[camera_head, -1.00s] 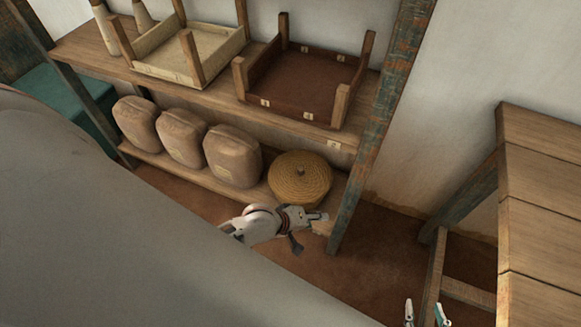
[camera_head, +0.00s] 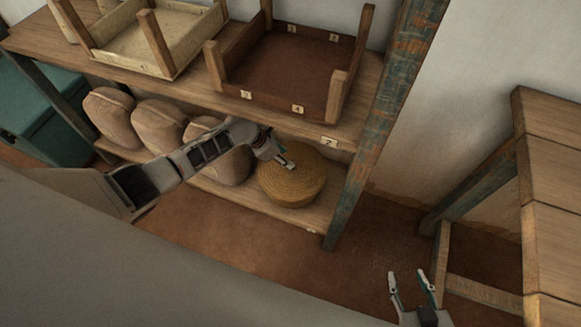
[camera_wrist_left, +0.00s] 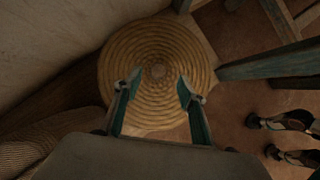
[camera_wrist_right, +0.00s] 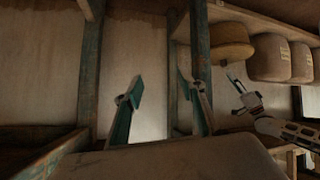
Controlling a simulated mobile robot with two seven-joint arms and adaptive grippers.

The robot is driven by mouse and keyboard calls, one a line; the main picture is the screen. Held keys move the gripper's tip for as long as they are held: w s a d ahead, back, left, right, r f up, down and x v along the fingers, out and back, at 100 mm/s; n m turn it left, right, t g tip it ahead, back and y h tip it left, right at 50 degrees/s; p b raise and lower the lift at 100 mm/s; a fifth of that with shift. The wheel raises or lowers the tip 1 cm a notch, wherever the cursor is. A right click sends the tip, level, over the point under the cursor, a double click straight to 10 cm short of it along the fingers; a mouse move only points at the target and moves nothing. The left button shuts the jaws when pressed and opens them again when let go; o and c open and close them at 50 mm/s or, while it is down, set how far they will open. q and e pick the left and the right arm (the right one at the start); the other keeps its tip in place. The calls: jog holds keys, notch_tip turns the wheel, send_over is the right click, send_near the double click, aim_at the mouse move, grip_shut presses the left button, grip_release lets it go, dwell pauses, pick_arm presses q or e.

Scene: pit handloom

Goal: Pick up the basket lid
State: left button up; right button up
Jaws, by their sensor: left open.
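The round coiled basket (camera_head: 295,187) with its lid on top stands at the right end of the low shelf. In the left wrist view the coiled basket lid (camera_wrist_left: 157,48) is seen from above, with a small knob at its middle. My left gripper (camera_head: 287,164) is open and empty over the lid, its fingers spread to either side of the knob's line; contact cannot be told. The basket also shows in the right wrist view (camera_wrist_right: 226,38). My right gripper (camera_head: 411,285) is open and empty, low in front of the wooden table, away from the basket.
Several brown sacks (camera_head: 158,127) stand left of the basket on the low shelf. Above it is an upper shelf board (camera_head: 190,92) with a brown tray (camera_head: 287,75) and a pale tray. A worn shelf post (camera_head: 378,130) rises right of the basket. A wooden table (camera_head: 550,190) stands at right.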

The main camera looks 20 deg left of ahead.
pick_arm(q)
jog(key=shift+d+f, duration=0.25)
jog(key=shift+f, duration=0.65)
jog(key=shift+w+d+f+b, duration=0.1)
jog(key=shift+f+b, duration=0.15)
jog(key=shift+b, duration=0.2)
jog(key=b+x, duration=0.2)
jog(key=x, duration=0.1)
jog(key=shift+a+f, duration=0.2)
jog(key=shift+w+d+f+b, duration=0.3)
jog(key=shift+f+b, duration=0.25)
jog(key=shift+b, duration=0.05)
jog(key=shift+w+d+r, duration=0.1)
jog(key=shift+w+r, duration=0.1)
jog(key=shift+r, duration=0.05)
grip_shut()
pick_arm(e)
jog(key=shift+w+a+y, duration=0.3)
jog(key=shift+a, duration=0.5)
